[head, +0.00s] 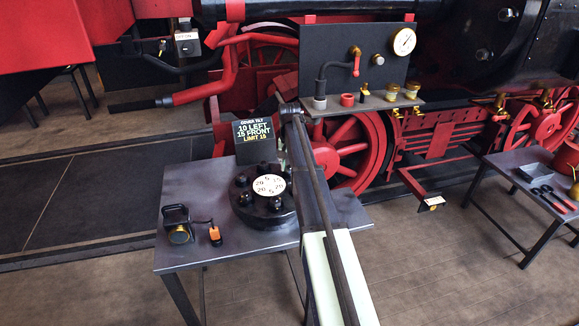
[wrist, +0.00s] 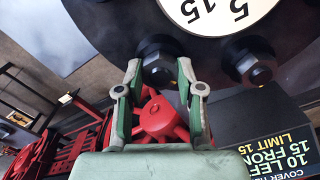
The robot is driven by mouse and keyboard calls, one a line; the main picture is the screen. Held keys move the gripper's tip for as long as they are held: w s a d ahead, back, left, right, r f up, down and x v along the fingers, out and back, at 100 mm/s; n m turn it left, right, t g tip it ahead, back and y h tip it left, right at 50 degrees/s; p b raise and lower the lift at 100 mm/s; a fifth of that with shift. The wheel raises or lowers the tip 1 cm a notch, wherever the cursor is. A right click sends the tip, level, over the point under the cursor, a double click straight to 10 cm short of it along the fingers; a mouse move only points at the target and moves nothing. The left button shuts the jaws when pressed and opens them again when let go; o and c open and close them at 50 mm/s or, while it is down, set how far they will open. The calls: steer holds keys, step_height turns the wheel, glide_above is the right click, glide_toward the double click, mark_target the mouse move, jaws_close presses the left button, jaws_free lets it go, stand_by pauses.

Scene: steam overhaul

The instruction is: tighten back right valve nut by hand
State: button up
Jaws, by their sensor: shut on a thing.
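The round black valve cover (head: 264,214) sits on a grey metal table and carries several dark hex nuts around a white numbered dial (head: 269,185). In the wrist view, the back right nut (wrist: 160,62) lies between the fingertips of my gripper (wrist: 159,76), which is shut on it. Another nut (wrist: 256,67) stands to its right in that view. A black sign (head: 259,138) behind the cover reads "COVER TILT 10 LEFT 15 FRONT LIMIT 15". In the head view, my arm comes up beside the cover, and the grip on the nut cannot be made out.
A black-framed device (head: 178,225) and a small orange-and-black item (head: 215,236) lie on the table's left part. A dark panel with a gauge (head: 403,41) stands behind. Red locomotive wheels are at the back. A side table with tools (head: 548,196) is at right.

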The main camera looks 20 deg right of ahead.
mark_target(289, 166)
steer(key=m, duration=0.9)
steer(key=shift+b, duration=0.4)
steer(key=m, duration=0.4)
steer(key=shift+m, duration=0.3)
steer(key=m, duration=0.4)
steer(key=shift+w+m, duration=0.1)
steer(key=shift+m, duration=0.2)
steer(key=o, duration=1.2)
steer(key=shift+c, duration=0.2)
steer(key=shift+r, duration=0.1)
step_height(289, 166, up, 12)
